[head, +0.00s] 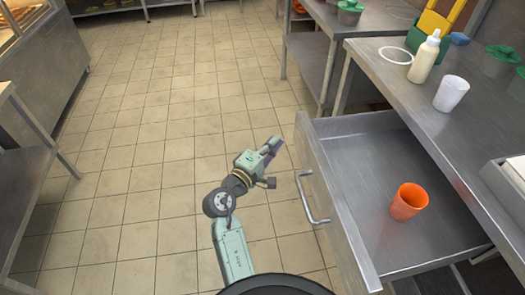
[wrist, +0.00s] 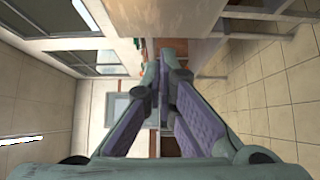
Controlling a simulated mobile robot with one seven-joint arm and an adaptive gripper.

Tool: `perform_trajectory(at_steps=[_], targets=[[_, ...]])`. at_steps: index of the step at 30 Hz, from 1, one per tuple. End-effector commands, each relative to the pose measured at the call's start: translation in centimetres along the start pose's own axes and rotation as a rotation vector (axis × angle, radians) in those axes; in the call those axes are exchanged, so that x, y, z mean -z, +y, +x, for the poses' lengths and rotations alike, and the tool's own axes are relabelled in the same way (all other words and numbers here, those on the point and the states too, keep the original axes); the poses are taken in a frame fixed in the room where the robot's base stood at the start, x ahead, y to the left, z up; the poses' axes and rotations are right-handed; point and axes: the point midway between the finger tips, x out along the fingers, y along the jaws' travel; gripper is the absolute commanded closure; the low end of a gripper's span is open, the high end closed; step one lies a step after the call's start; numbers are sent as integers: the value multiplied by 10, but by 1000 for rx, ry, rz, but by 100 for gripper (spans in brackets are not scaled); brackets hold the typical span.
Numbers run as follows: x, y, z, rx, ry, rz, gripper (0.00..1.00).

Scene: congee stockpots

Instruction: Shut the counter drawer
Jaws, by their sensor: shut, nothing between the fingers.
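The counter drawer (head: 345,200) is pulled far out from under the steel counter (head: 420,90) in the head view. Its front panel faces left and carries a metal bar handle (head: 308,203). An orange cup (head: 408,201) stands inside on the drawer floor. My gripper (head: 274,146) is just left of the drawer front's far end, apart from the handle. In the wrist view my gripper's purple-padded fingers (wrist: 168,52) come together at the tips with nothing seen between them.
On the counter stand a white cup (head: 451,93), a cream squeeze bottle (head: 425,57), a white ring (head: 396,55) and green items. Another steel table (head: 340,20) stands beyond. The tiled floor (head: 140,150) left of the drawer is clear.

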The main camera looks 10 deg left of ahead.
Motion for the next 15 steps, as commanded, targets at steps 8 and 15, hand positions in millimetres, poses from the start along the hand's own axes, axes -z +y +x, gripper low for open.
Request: perform_trajectory(at_steps=[8, 15], targets=[[-25, 1, 25, 0, -1, 0, 100], [-28, 0, 29, 0, 2, 1, 100]])
